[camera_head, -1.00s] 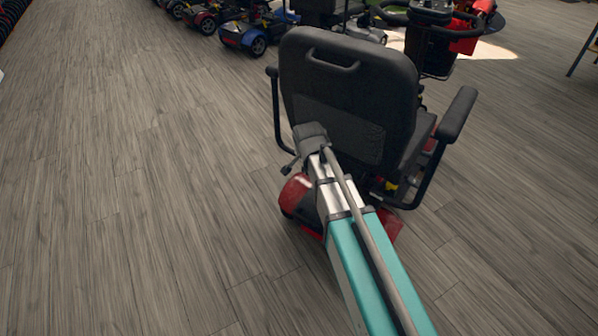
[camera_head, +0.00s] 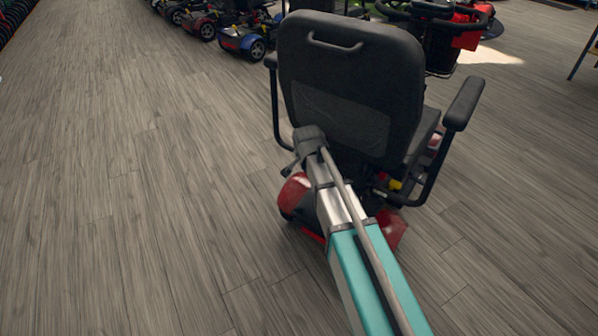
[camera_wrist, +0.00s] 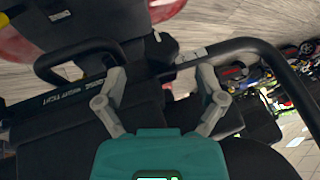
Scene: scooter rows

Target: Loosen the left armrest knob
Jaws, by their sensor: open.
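A mobility scooter's black seat (camera_head: 350,75) is seen from behind. Its left armrest (camera_head: 273,95) is a dark bent tube at the seat's left side. My arm reaches to the lower left of the seat back, and its end hides part of that area. In the wrist view my gripper (camera_wrist: 160,75) has its two grey fingers spread, with nothing held. A black curved tube (camera_wrist: 268,62) crosses beyond the fingertips, with a light bracket beside it. I cannot clearly pick out the left armrest knob; a small dark part (camera_head: 289,168) juts out left of my arm's end.
The right armrest (camera_head: 464,105) stands clear at the right. The scooter's red rear body (camera_head: 294,193) lies below the seat. In the wrist view a black loop handle (camera_wrist: 78,58) is close to the left finger. More scooters (camera_head: 243,40) stand behind; the wooden floor at left is free.

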